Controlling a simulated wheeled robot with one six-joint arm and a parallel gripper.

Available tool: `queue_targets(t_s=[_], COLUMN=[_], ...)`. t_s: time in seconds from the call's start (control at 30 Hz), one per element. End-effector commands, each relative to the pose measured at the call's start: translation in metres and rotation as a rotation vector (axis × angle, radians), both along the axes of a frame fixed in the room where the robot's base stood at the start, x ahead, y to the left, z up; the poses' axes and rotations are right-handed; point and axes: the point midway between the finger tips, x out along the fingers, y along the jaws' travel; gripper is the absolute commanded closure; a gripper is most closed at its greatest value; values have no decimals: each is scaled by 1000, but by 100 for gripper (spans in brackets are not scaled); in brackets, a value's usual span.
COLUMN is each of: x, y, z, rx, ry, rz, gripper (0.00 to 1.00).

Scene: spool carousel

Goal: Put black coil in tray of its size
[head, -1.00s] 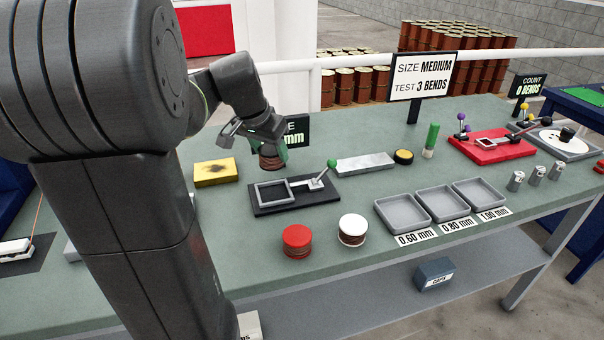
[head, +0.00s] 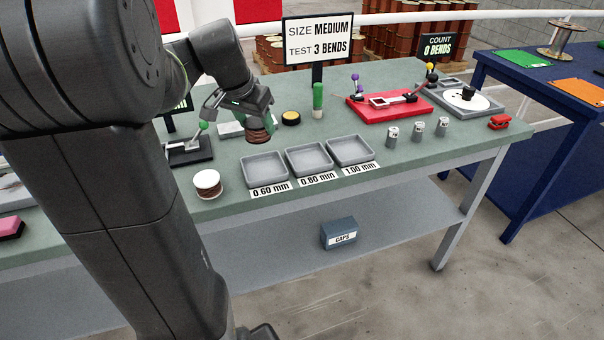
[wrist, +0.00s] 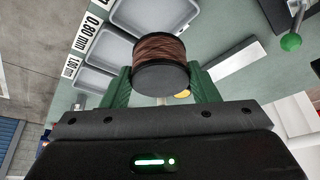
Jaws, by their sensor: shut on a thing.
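My gripper (head: 257,124) is shut on the black coil (head: 258,136), a spool of brown wire with a black end. In the wrist view the coil (wrist: 160,52) sits between the green fingers, its black cap (wrist: 161,78) towards me. It hangs above the bench, just behind the grey trays. The 0.60 mm tray (head: 264,182), the 0.80 mm tray (head: 309,172) and the 1.00 mm tray (head: 350,163) stand in a row and look empty. The sign (head: 318,41) reads SIZE MEDIUM, TEST 3 BENDS. The readout on the gauge display is hidden by my arm.
A white-topped coil (head: 207,180) stands left of the trays. Small metal cans (head: 417,129) and a red bending device (head: 388,103) are to the right.

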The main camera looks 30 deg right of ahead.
Motion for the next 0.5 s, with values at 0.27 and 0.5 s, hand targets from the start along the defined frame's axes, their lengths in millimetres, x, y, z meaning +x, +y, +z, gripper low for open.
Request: queue_targets(t_s=[0.27, 0.5], x=[0, 0], y=[0, 0], z=[-45, -66], rx=[1, -1], ry=[4, 1], rz=[1, 1], gripper=[82, 82])
